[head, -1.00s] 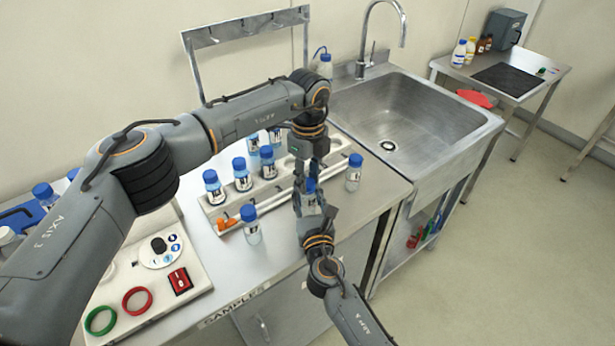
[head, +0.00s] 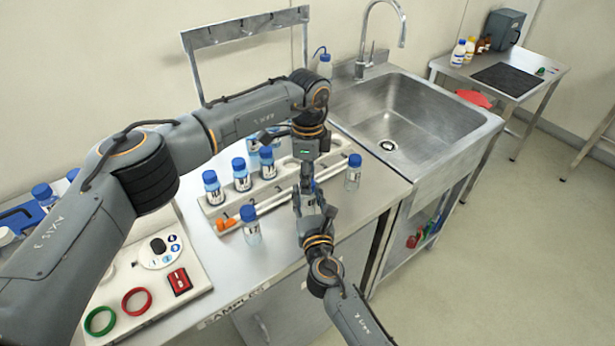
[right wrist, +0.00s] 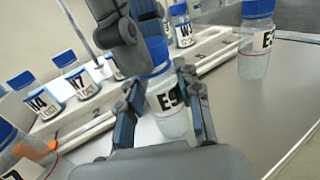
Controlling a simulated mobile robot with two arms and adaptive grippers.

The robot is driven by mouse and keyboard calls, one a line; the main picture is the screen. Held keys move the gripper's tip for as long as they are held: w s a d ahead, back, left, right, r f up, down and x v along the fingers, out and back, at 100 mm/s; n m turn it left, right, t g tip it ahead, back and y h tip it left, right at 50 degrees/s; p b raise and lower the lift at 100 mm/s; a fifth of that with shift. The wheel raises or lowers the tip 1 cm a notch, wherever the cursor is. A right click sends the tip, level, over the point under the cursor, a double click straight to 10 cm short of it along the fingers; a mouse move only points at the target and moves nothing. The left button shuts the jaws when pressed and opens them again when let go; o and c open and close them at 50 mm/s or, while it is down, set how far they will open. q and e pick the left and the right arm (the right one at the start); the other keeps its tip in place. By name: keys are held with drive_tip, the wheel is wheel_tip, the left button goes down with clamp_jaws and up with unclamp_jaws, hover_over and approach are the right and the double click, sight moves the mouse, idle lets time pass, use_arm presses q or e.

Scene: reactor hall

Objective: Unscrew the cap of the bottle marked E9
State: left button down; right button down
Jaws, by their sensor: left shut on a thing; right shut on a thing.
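The bottle marked E9 (right wrist: 168,98) stands upright in the right wrist view, clear with a blue cap (right wrist: 158,55). My right gripper (right wrist: 165,108) is shut on its body, one finger on each side; in the head view this gripper (head: 314,208) comes from the front of the bench. My left gripper (head: 307,184) points down from above and is shut at the cap. In the right wrist view the left gripper (right wrist: 130,58) covers part of the cap. In the head view the two grippers hide most of the bottle.
A pale rack (head: 272,188) behind holds several blue-capped bottles. One loose bottle (head: 250,226) stands left of the grippers, another (head: 353,172) to the right. A control panel (head: 158,272) lies at the left. The sink (head: 405,115) is to the right.

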use_arm(q)
drive_tip(key=shift+r, duration=0.2)
use_arm(e)
drive_tip(key=shift+f, duration=0.1)
use_arm(q)
drive_tip(key=shift+r, duration=0.9)
drive_tip(key=shift+r, duration=2.05)
use_arm(e)
drive_tip(key=c, duration=0.8)
unclamp_jaws()
drive_tip(key=s, duration=0.4)
drive_tip(key=s+d, duration=0.1)
drive_tip(key=s, duration=0.3)
drive_tip(key=s+d, duration=0.1)
drive_tip(key=s, duration=0.2)
drive_tip(key=shift+s, duration=0.4)
